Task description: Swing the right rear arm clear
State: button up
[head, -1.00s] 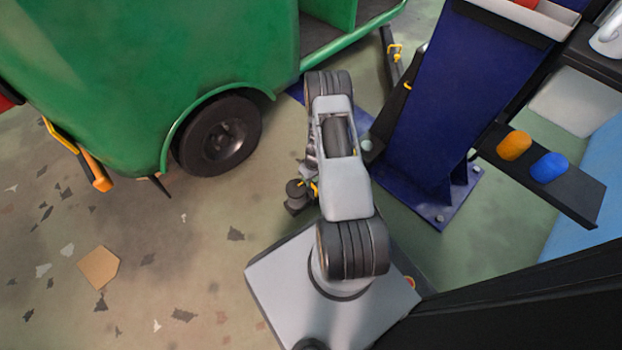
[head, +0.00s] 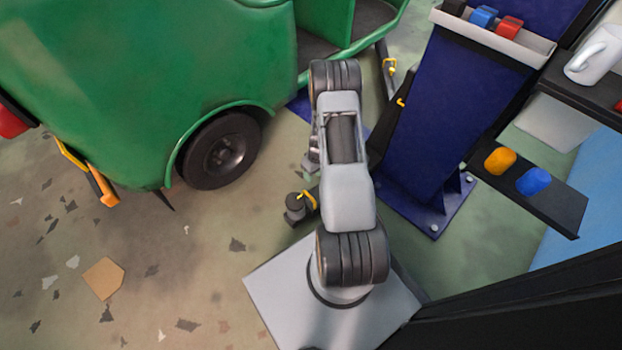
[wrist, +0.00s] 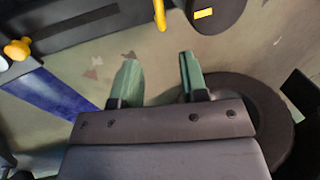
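A dark lift arm, which I take for the right rear arm, ends in a round pad (head: 296,208) with a yellow handle (head: 308,199), beside my arm in the head view. Most of its length is hidden behind my arm. In the wrist view a dark bar (wrist: 85,22) crosses the top, with a yellow handle (wrist: 160,15) and a round dark pad (wrist: 215,12) with a yellow mark. My gripper (wrist: 158,60) is open, its two green fingers apart with only floor between them. The fingers point toward the yellow handle and appear short of it.
The green rickshaw (head: 130,90) stands at the upper left, its wheel (head: 221,150) near the pad. A blue lift post (head: 435,120) rises to the right. Another dark arm with a yellow handle (head: 389,66) lies behind. A shelf (head: 560,205) juts out right. Floor at lower left is open.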

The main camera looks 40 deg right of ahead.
jog(key=shift+d+r, duration=0.2)
jog(key=shift+r, duration=0.8)
